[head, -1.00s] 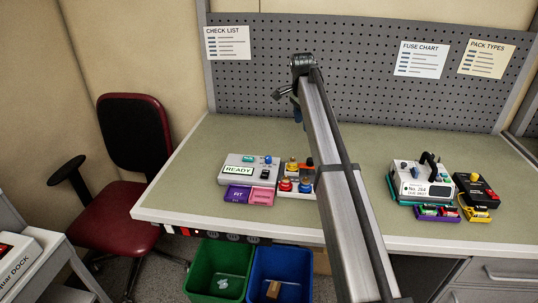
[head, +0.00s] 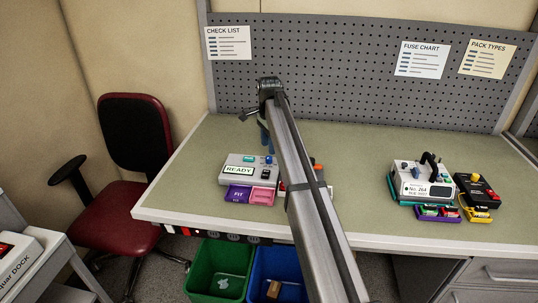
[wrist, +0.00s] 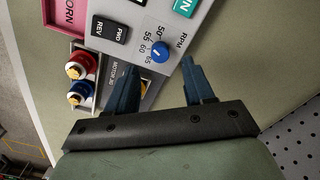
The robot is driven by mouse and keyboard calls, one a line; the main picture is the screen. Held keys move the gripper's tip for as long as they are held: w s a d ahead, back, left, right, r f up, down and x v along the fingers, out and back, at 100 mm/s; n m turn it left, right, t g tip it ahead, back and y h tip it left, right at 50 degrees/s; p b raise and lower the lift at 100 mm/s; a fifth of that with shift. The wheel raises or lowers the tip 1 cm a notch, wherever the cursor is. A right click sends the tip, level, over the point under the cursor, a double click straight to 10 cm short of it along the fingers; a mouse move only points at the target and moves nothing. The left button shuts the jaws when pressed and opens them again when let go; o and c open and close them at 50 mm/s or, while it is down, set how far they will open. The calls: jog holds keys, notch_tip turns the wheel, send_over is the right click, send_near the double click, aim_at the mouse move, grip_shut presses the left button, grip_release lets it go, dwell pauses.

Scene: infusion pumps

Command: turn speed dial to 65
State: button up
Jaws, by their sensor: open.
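The blue speed dial (wrist: 160,54) sits on a light grey panel marked RPM, with 50, 55, 60 and 65 printed around it. It has a small pale mark, but I cannot tell exactly which number it meets. In the head view the dial (head: 268,160) is at the right of a grey unit (head: 226,179) with a READY display (head: 238,170). My gripper (wrist: 160,64) is open and empty, its blue fingers on either side of the dial in the wrist view and apart from it. In the head view my gripper (head: 266,138) is above and behind the unit.
A FWD/REV rocker switch (wrist: 110,30) and red and blue terminals (wrist: 82,64) lie close to the dial. Purple (head: 237,194) and pink (head: 262,196) trays stand in front. Another device (head: 422,187) stands at the right.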

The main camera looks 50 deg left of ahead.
aim_at(269, 157)
jog(key=shift+f, duration=2.45)
grip_shut()
